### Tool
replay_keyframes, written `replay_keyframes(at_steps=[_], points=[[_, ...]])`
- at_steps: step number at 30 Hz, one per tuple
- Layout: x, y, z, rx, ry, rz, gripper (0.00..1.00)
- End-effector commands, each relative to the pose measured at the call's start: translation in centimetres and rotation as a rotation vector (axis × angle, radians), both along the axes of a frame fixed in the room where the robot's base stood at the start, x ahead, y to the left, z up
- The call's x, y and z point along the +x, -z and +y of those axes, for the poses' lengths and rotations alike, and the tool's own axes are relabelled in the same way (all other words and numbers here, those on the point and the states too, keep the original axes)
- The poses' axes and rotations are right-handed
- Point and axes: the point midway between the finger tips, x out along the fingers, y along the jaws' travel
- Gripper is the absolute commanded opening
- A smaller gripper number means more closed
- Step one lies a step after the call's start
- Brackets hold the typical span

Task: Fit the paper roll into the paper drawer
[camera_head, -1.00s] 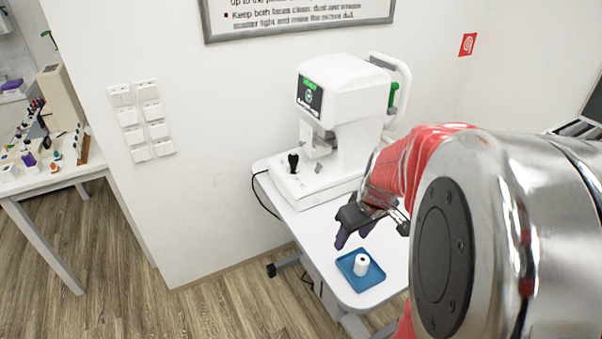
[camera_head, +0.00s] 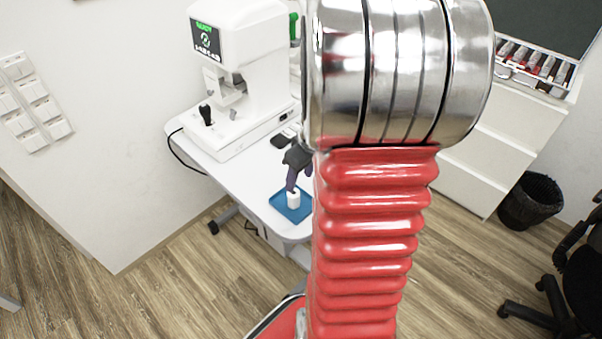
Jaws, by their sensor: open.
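The paper roll (camera_head: 293,200) is small and white and stands upright in the blue tray (camera_head: 296,217) at the front of the white table. My gripper (camera_head: 292,187), with purple fingers, points down at the top of the roll, with its jaws open. I cannot tell whether the fingers touch the roll or reach beside it. The white eye-test machine (camera_head: 240,75) with a dark screen stands behind the tray. I cannot make out an open paper drawer on it. My arm hides the right side of the table.
The white table (camera_head: 235,175) has free room left of the tray. A dark flat item (camera_head: 283,138) lies beside the machine's base. A black joystick (camera_head: 206,115) stands on the base. A drawer cabinet (camera_head: 490,160), a black bin (camera_head: 530,202) and a chair (camera_head: 570,290) are at the right.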

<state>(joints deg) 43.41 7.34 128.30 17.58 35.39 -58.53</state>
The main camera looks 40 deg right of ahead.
Motion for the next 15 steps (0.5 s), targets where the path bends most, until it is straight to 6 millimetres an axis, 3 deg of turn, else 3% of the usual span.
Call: replay_keyframes(at_steps=[15], points=[[1.3, 5.2, 0.1, 0.002, 0.000, 0.002, 0.48]])
